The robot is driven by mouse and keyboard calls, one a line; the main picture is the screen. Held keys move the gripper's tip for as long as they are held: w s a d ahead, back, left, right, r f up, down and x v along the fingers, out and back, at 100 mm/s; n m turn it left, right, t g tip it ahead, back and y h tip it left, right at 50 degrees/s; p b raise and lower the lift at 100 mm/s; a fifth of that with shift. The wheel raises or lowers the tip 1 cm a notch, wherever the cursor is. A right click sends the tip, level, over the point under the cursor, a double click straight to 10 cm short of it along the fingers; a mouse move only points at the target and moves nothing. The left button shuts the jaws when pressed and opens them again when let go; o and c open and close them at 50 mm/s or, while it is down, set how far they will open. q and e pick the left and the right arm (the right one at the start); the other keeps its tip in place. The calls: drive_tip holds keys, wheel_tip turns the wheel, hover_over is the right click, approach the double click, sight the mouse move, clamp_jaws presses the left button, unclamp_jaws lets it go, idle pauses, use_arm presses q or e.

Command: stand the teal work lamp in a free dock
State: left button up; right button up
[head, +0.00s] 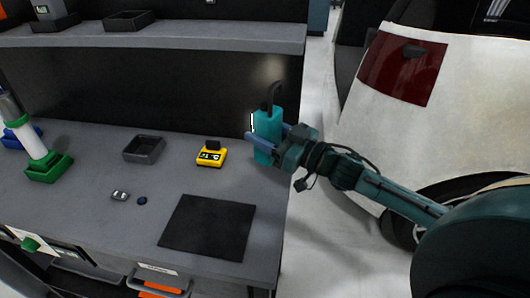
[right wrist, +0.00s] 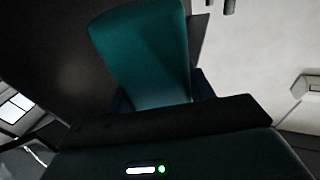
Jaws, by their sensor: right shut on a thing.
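The teal work lamp (head: 266,128), with a dark hook on top, is upright between the fingers of my right gripper (head: 268,137). It is at the bench's right end; whether its base touches the bench is unclear. The lamp's teal body (right wrist: 145,55) fills the upper middle of the right wrist view. A yellow dock-like block (head: 211,156) with a black upright piece stands left of the lamp, with no lamp in it. A green dock (head: 48,168) at the far left holds a white lamp-like cylinder (head: 34,142). A blue dock (head: 22,136) behind it is partly hidden. My left gripper is not seen.
The grey bench has an open dark tray (head: 143,149), a black mat (head: 207,227) and two small items (head: 120,196) near the middle. A shelf (head: 150,40) runs above the back. A white car (head: 450,110) stands right of the bench, beyond a floor gap.

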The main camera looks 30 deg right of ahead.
sight(265, 155)
wheel_tip(265, 155, down, 5)
drive_tip(key=shift+s+a+f, duration=0.15)
drive_tip(key=shift+f, duration=0.5)
drive_tip(key=shift+f+b, duration=0.2)
drive_tip(key=shift+b, duration=0.1)
drive_tip(key=o, duration=1.2)
